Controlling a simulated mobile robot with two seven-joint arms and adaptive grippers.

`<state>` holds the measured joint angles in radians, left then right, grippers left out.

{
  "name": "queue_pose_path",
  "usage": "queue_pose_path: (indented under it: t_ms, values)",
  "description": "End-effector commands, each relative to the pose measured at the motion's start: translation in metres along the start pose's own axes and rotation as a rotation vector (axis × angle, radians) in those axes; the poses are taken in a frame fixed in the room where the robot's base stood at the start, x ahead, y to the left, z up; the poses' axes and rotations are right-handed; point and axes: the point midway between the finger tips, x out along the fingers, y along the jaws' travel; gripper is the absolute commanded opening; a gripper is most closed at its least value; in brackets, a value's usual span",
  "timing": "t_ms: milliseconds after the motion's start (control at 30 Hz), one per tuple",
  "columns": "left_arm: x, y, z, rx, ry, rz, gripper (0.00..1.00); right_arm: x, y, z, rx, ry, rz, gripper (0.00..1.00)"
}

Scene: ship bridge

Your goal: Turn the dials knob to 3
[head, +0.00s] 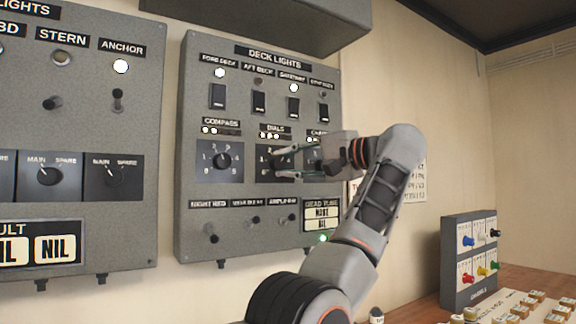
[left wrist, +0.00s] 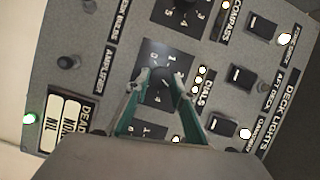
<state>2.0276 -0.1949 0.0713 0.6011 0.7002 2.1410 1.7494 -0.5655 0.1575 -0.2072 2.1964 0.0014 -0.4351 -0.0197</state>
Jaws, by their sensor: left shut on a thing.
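The dials knob (head: 273,163) is a dark rotary knob on a black numbered plate, in the middle of the deck lights panel (head: 190,120). The label DIALS and three small lit lamps are above it. My left gripper (head: 279,162) reaches in from the right and is shut on the dials knob. In the left wrist view, its two green-edged fingers (left wrist: 161,82) are on either side of the knob (left wrist: 160,92). The fingers partly hide the plate's numbers, and I cannot read the knob's pointer. My right gripper is not in view.
The compass knob (head: 222,160) is just left of the dials knob. Another knob to the right is mostly hidden by my gripper. Rocker switches (head: 259,103) are above and small toggles (head: 254,220) below. A grey box with coloured knobs (head: 468,262) stands on the desk at right.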

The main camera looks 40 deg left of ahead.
Motion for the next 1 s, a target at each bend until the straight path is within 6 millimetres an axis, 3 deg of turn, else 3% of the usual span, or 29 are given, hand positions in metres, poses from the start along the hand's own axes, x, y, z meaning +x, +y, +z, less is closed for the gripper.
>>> queue_pose_path:
  t_ms: [567, 600, 667, 1000]
  values:
    - [0.0003, -0.0008, 0.0002, -0.035, 0.0, 0.015, 0.02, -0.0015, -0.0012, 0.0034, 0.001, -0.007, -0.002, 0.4]
    - [0.0003, -0.0007, 0.0002, -0.035, 0.0, 0.015, 0.26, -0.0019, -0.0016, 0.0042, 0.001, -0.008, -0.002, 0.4]
    - [0.0003, -0.0007, 0.0002, -0.035, 0.0, 0.015, 0.41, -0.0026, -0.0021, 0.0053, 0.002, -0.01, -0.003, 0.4]
    - [0.0002, -0.0003, 0.0, -0.031, 0.0, 0.013, 0.41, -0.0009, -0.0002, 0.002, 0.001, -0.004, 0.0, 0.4]
